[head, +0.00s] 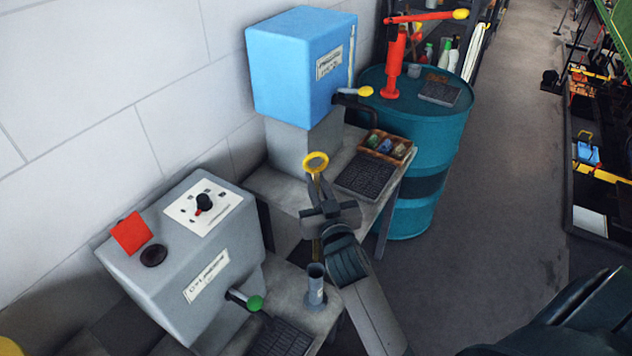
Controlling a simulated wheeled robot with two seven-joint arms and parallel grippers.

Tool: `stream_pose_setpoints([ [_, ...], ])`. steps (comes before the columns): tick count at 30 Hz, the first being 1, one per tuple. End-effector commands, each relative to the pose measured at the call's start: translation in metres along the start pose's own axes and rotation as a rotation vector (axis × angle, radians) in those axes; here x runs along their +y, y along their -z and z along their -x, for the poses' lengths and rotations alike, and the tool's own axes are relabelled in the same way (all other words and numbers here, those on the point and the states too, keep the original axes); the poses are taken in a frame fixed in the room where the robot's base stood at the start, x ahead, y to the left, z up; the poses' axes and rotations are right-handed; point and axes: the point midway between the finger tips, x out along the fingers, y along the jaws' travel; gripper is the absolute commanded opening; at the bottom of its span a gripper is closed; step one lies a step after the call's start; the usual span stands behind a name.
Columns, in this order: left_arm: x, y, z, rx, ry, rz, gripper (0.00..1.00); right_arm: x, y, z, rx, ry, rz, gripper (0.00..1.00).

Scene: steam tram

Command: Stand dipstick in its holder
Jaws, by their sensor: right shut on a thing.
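The dipstick has a yellow ring handle (316,163) and a thin brass-coloured rod. My right gripper (318,197) is shut on the dipstick just below the ring and holds it roughly upright. The gripper hides part of the rod. The rod's lower part shows below the gripper, just above a small grey upright tube (316,292), which looks like the holder. I cannot tell whether the tip is over the tube's mouth or inside it. My left gripper is not in view.
A grey machine box (190,262) with a green-knobbed lever (254,303) stands left of the tube. Behind are a blue tank (291,75), a bench with a sorting tray (385,146), and a teal drum (425,185) carrying a red pump (393,65).

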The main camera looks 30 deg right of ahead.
Motion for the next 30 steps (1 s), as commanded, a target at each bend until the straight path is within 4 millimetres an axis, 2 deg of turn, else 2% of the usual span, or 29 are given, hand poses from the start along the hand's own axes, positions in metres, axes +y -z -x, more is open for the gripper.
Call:
stream_pose_setpoints([
  [19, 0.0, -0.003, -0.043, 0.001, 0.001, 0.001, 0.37, 0.0, -0.044, 0.0, 0.001, 0.0, 0.001, 0.0],
  [30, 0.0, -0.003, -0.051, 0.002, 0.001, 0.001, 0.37, 0.0, -0.057, 0.0, 0.001, 0.0, 0.001, 0.0],
])
